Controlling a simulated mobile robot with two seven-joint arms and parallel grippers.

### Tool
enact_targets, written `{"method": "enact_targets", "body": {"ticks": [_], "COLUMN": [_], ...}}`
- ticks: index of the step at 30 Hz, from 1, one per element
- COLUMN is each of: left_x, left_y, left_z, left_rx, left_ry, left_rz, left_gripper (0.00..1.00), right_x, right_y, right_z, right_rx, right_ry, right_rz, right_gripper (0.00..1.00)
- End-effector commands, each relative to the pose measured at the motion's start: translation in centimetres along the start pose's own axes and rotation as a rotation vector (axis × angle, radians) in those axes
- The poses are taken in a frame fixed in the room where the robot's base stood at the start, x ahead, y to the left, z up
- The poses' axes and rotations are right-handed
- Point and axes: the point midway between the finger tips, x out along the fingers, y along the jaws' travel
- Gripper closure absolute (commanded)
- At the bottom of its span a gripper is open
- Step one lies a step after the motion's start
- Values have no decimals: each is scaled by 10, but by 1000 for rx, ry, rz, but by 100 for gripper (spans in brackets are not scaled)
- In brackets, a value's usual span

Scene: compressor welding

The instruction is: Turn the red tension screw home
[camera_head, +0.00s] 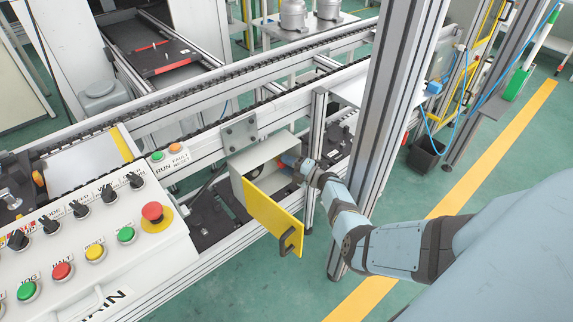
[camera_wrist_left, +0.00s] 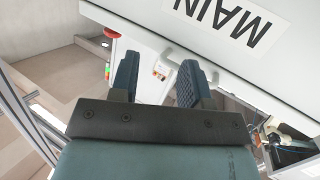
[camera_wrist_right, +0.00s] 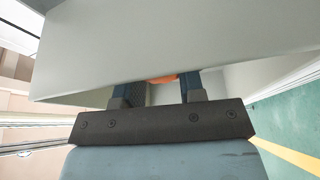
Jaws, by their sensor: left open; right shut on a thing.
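A small light-grey box (camera_head: 240,186) is fixed to the conveyor's side, its yellow door (camera_head: 273,217) swung open. My right gripper (camera_head: 291,161) reaches into the box from the right, its fingertips partly hidden inside. In the right wrist view, an orange-red piece, the red tension screw (camera_wrist_right: 162,79), shows between the fingers of my right gripper (camera_wrist_right: 162,88), which is shut on it. The box wall hides most of the screw. My left gripper (camera_wrist_left: 162,75) is open and empty in the left wrist view, beside the white MAIN panel; it is out of the head view.
The white control panel (camera_head: 140,255) with coloured buttons and black knobs stands at the lower left. A metal post (camera_head: 388,130) rises close behind my right arm. The conveyor rail (camera_head: 190,140) runs above the box. Green floor with a yellow line (camera_head: 450,205) is open at the right.

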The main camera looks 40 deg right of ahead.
Motion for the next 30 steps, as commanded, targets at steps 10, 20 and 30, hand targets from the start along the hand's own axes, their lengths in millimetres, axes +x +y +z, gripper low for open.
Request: {"method": "enact_targets", "body": {"ticks": [10, 20, 30], "left_x": [0, 0, -1], "left_y": [0, 0, 0], "left_z": [-2, -3, -3], "left_rx": [0, 0, 0], "left_ry": [0, 0, 0], "left_rz": [0, 0, 0], "left_gripper": [57, 57, 57], "right_x": [0, 1, 0], "right_y": [-5, -5, -7], "right_z": [-2, -3, -4], "right_rx": [279, 428, 557], "right_ry": [2, 2, 2], "right_rz": [110, 173, 226], "right_gripper": [100, 100, 59]}}
